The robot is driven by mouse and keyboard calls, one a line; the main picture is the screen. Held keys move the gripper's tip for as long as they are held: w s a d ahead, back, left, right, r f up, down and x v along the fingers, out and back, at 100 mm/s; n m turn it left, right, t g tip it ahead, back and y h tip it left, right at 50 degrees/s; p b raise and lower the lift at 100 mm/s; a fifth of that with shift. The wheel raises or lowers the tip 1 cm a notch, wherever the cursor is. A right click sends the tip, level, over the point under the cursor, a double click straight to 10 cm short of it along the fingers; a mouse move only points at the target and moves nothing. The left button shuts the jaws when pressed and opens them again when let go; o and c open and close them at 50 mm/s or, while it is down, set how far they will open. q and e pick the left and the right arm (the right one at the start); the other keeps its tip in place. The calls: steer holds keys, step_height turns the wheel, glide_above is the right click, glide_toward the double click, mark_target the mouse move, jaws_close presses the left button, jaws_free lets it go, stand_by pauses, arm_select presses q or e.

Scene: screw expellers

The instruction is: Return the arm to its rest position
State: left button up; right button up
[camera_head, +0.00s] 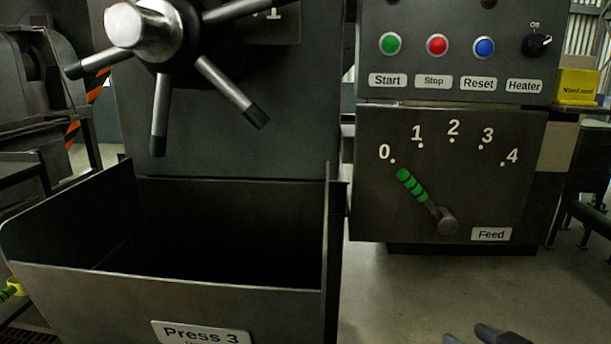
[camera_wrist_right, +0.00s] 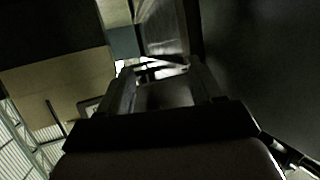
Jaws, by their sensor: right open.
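My right gripper (camera_head: 478,337) shows at the bottom edge of the head view, with only its dark fingertips in the frame. The fingertips are apart and nothing shows between them. The right wrist view also shows its open fingers (camera_wrist_right: 162,80), dim and with nothing gripped. It is below the feed panel (camera_head: 375,215) and apart from it. The green-ringed feed lever (camera_head: 413,187) points at about the 0 mark. My left gripper is not in view.
A dark open bin (camera_head: 150,300) labelled Press 3 stands at the left, below a spoked handwheel (camera_head: 165,40). A control panel (camera_head: 455,60) with green, red and blue buttons and a Heater knob is above the feed panel. Bare floor (camera_head: 400,290) shows right of the bin.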

steer(key=s+a+f+g, duration=0.2)
steer(key=s+a+f, duration=0.3)
steer(key=s+f, duration=0.35)
steer(key=s+a+f+g, duration=0.1)
steer(key=s+a+f, duration=0.4)
steer(key=s+f, duration=0.4)
step_height(320, 180, up, 12)
steer(key=s+h+p, duration=0.1)
steer(key=p, duration=1.5)
steer(key=shift+d, duration=0.25)
steer(key=shift+f, duration=0.1)
